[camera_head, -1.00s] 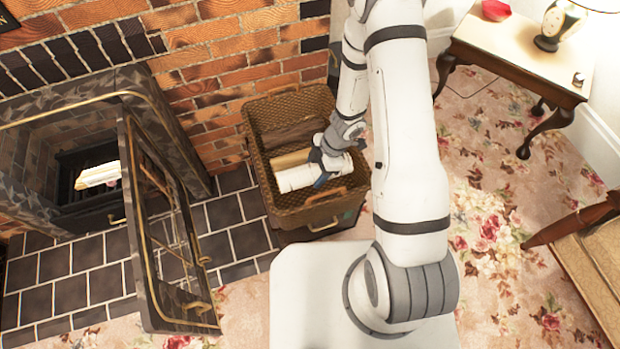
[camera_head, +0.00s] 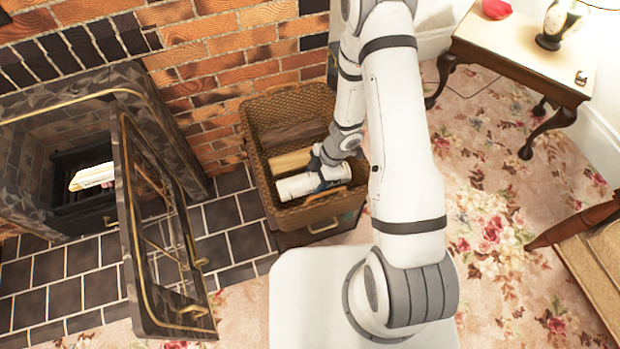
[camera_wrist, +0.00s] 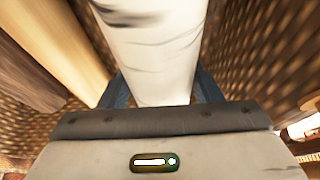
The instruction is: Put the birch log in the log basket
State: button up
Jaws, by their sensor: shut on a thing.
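The birch log (camera_head: 299,186) is white with dark marks. It lies low inside the brown woven log basket (camera_head: 257,187), towards the near side. My gripper (camera_head: 327,178) is shut on the log from above and reaches into the basket. In the wrist view the birch log (camera_wrist: 150,45) runs between the two blue fingers of my gripper (camera_wrist: 160,92). The basket's woven wall (camera_wrist: 255,60) shows close on the right there. Whether the log touches the basket floor is hidden.
A pale brown log (camera_head: 289,161) and a darker log (camera_head: 292,136) lie in the basket beside the birch log. An open stove door (camera_head: 150,230) stands left of the basket. A small table (camera_head: 510,50) stands at the right on floral carpet.

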jog(key=o, duration=1.4)
jog(key=shift+c, duration=0.2)
jog(key=shift+r, duration=0.15)
